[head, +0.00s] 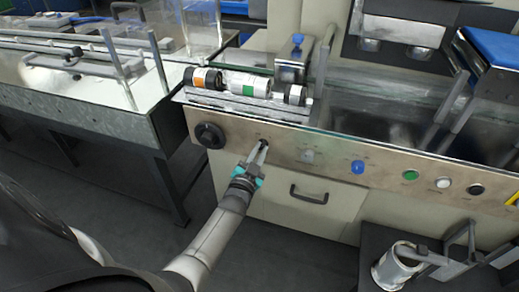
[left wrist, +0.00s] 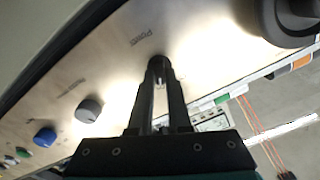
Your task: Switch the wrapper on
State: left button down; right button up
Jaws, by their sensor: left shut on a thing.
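The wrapper's metal front panel (head: 330,160) runs across the head view. My left gripper (head: 262,147) reaches up to the panel from below. In the left wrist view its two fingers (left wrist: 159,68) close together on a small dark power switch (left wrist: 157,60), just under a printed label that reads Power (left wrist: 147,36). The fingers hide most of the switch, so I cannot tell which way it is set. My right gripper is not in view.
A big black handwheel (head: 210,135) sits left of my gripper. A drawer handle (head: 309,195) is below. Rolls (head: 247,85) rest above.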

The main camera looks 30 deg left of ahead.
pick_arm(q)
jog(key=shift+m, duration=0.4)
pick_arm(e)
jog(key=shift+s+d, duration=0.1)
pick_arm(q)
jog(key=c, duration=0.9)
grip_release()
jog(key=shift+o, duration=0.2)
